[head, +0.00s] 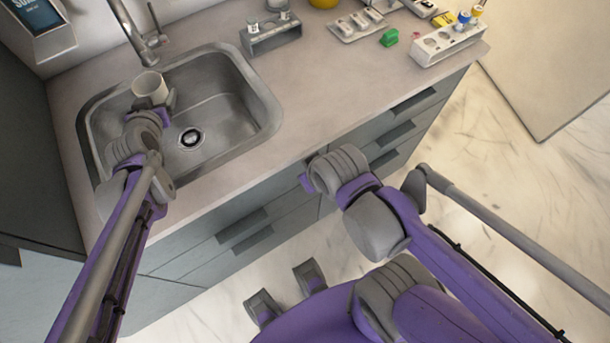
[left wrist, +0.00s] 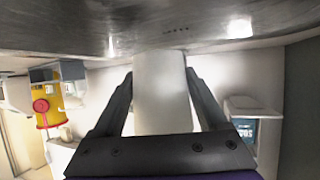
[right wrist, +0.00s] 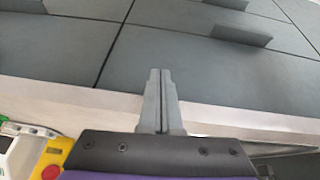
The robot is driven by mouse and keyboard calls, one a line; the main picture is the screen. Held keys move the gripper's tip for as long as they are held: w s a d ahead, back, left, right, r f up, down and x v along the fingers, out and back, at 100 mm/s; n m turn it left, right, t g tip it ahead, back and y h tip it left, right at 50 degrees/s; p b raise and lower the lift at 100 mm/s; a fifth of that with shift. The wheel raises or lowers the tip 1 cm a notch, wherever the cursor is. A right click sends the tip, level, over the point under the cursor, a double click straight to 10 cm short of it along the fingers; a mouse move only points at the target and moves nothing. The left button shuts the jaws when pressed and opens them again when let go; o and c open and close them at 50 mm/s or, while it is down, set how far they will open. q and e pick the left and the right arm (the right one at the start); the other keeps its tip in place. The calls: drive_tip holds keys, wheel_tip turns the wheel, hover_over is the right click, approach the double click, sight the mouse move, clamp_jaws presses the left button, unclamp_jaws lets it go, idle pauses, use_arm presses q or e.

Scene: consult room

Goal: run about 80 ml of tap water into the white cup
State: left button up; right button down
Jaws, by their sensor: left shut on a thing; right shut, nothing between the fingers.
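The white cup (head: 150,86) is over the back left part of the steel sink (head: 235,85), just below the tap (head: 138,38) in the head view. My left gripper (head: 152,108) is shut on the cup, which looks about upright. In the left wrist view the cup (left wrist: 160,92) sits between the two fingers. No water stream shows, and the cup's inside is too small to judge a level. My right gripper (right wrist: 160,75) is shut and empty, pointing at the grey drawer fronts; its fingertips are hard to make out in the head view.
A grey holder (head: 272,38) stands behind the sink on the right. A green item (head: 389,37), a tray (head: 357,25) and a white rack (head: 447,44) stand farther right. A soap dispenser (head: 40,22) is at the back left. The counter right of the sink (head: 310,95) is clear.

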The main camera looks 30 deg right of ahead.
sight(149, 76)
use_arm(q)
drive_tip(key=shift+r, duration=3)
